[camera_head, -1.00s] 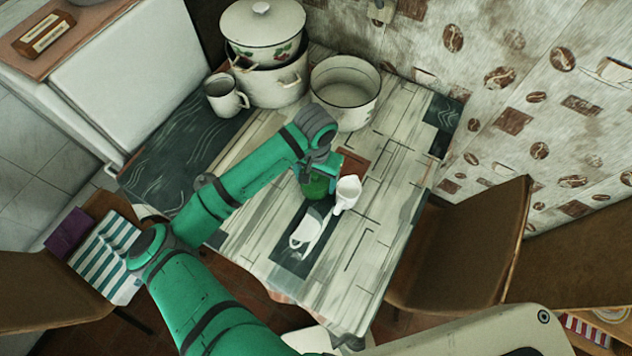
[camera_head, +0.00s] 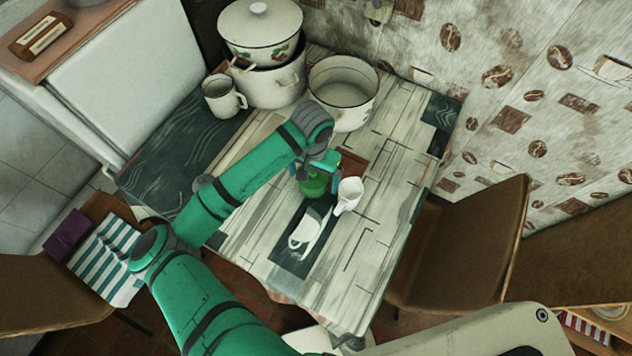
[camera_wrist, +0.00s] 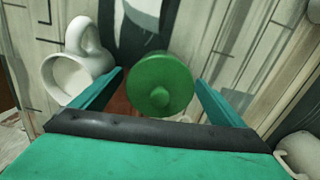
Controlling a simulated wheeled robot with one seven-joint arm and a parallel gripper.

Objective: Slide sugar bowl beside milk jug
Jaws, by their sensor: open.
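The sugar bowl looks like the green round pot with a knobbed lid (camera_head: 314,186) on the table; it also shows in the wrist view (camera_wrist: 160,84). My gripper (camera_head: 320,173) is open above it. In the wrist view the green lid lies between my two spread fingers (camera_wrist: 159,77), with gaps visible on both sides. The milk jug looks like the small white vessel (camera_head: 350,192) just right of the bowl. In the wrist view the jug (camera_wrist: 72,76) is left of my left finger, its handle pointing up. The bowl's lower body is hidden in the wrist view.
A large open white pot (camera_head: 343,108), a lidded pot stack (camera_head: 262,40) and a white mug (camera_head: 222,98) stand at the table's back. The front of the patterned table (camera_head: 345,270) is clear. Chairs stand at left and right (camera_head: 465,245).

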